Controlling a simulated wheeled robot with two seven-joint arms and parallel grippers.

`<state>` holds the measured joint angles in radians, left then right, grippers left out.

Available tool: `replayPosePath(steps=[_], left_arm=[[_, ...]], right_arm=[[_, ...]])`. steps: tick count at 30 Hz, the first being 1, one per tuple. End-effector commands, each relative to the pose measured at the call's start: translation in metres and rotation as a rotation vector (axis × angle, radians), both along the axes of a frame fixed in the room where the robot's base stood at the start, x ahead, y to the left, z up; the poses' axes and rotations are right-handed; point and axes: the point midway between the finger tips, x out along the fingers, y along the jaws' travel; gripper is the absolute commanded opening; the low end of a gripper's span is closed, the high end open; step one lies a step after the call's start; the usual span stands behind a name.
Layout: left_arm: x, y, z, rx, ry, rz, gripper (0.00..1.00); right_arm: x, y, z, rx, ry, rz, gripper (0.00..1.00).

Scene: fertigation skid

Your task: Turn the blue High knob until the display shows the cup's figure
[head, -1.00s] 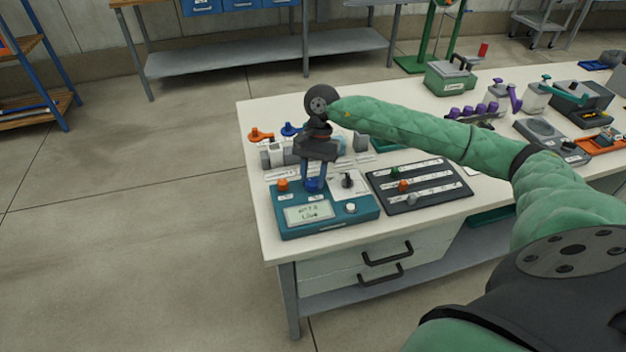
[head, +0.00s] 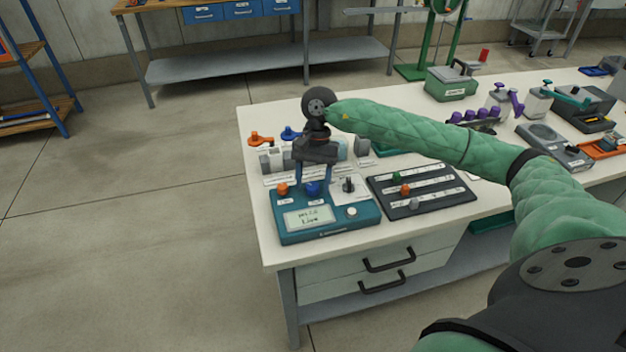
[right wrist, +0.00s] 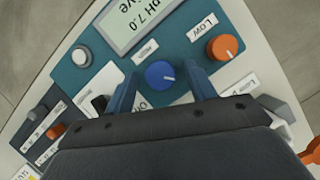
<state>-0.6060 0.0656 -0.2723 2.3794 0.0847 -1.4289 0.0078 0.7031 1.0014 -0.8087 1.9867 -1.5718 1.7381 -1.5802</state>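The blue High knob (head: 313,189) stands on the teal meter box (head: 330,229) at the table's near left corner. It also shows in the right wrist view (right wrist: 160,75), with a white pointer line. My right gripper (head: 313,186) points down over it. Its fingers stand on either side of the knob, with a visible gap on both sides in the right wrist view, so it is open. The display (right wrist: 133,22) reads pH 7.0, with "Live" partly cut off below. I cannot make out a cup with a figure. My left gripper is not in view.
The orange Low knob (right wrist: 222,47) sits beside the blue one, and a white button (right wrist: 81,56) is on the box. A dark slider panel (head: 422,189) lies to the right. Orange-handled and blue-handled valves (head: 260,138) stand behind. Floor left of the table is clear.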

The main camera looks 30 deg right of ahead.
Motion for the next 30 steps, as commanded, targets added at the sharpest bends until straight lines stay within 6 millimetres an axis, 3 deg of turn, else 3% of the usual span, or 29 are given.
replayPosePath(steps=[11,22,30], left_arm=[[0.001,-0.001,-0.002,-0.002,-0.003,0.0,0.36],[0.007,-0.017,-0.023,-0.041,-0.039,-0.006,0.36],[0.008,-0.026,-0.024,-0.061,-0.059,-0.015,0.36]], right_arm=[[0.003,-0.002,0.006,0.001,-0.002,-0.001,0.55],[0.018,-0.015,0.055,0.001,-0.003,-0.001,0.55],[0.023,-0.02,0.072,0.001,-0.001,0.0,0.55]])
